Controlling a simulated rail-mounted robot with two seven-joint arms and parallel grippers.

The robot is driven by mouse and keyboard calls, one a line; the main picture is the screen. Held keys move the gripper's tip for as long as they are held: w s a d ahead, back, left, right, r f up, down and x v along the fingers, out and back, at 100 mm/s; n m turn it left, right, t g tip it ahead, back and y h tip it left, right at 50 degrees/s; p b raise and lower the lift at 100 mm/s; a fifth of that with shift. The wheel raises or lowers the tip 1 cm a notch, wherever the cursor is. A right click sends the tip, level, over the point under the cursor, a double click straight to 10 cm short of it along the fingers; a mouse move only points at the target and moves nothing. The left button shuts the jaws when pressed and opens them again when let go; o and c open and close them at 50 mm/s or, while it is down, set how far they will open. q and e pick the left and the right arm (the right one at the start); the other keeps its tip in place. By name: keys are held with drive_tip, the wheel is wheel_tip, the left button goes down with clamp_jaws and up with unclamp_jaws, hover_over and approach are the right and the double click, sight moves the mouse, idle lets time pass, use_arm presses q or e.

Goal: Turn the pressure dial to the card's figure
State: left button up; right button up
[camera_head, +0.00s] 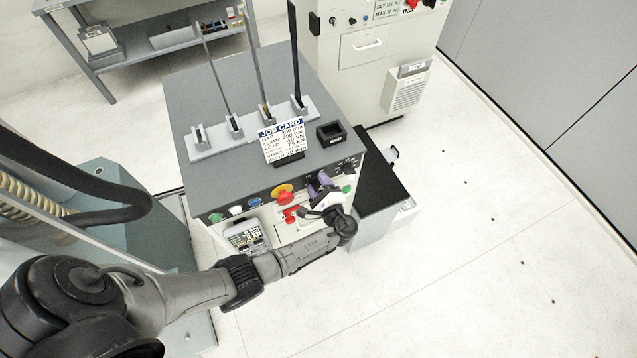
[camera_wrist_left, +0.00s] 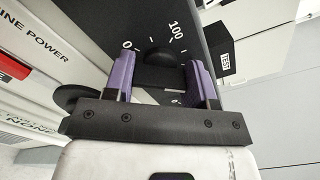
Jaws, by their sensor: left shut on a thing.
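My left gripper (camera_head: 322,186) reaches across the front of the grey console, at the right end of its control panel. In the left wrist view its two purple fingers (camera_wrist_left: 160,75) are shut on a black round dial (camera_wrist_left: 158,68), one on each side. Tick marks and the figures 100 and 0 are printed around the dial; its pointer setting cannot be made out. The job card (camera_head: 283,142) stands upright on the console top, with several printed lines too small to read surely. My right gripper is in neither view.
A small black holder (camera_head: 331,133) and a slotted rack with tall rods stand on the console (camera_head: 220,90). Open floor lies to the right.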

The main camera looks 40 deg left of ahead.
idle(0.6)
use_arm(q)
drive_tip(key=o, duration=0.9)
drive_tip(key=shift+o, duration=0.2)
drive_tip(key=b+v, duration=0.2)
drive_tip(key=v, duration=1.2)
drive_tip(key=shift+a, duration=0.1)
